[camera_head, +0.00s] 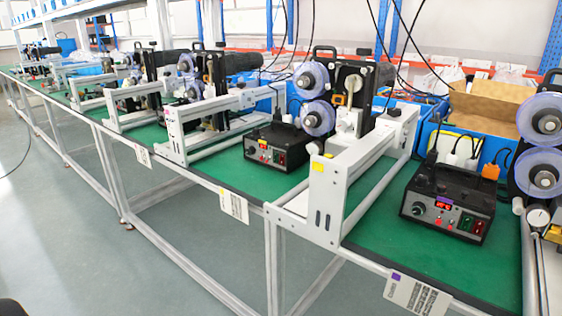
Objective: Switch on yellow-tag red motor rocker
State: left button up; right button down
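A yellow tag (318,166) is on the end post of a white frame at the middle right. A white card (234,205) with a small yellowish mark hangs on the bench edge in front of the middle black control box (262,139). That box has a knob, a small display and small red and green rockers, too small to read. Rocker positions cannot be told. Neither gripper is in view.
A card with a purple mark (415,295) hangs at the near bench edge. White frames rise between stations. Purple reels (541,118) stand at the right. Open floor (60,230) lies left of the bench.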

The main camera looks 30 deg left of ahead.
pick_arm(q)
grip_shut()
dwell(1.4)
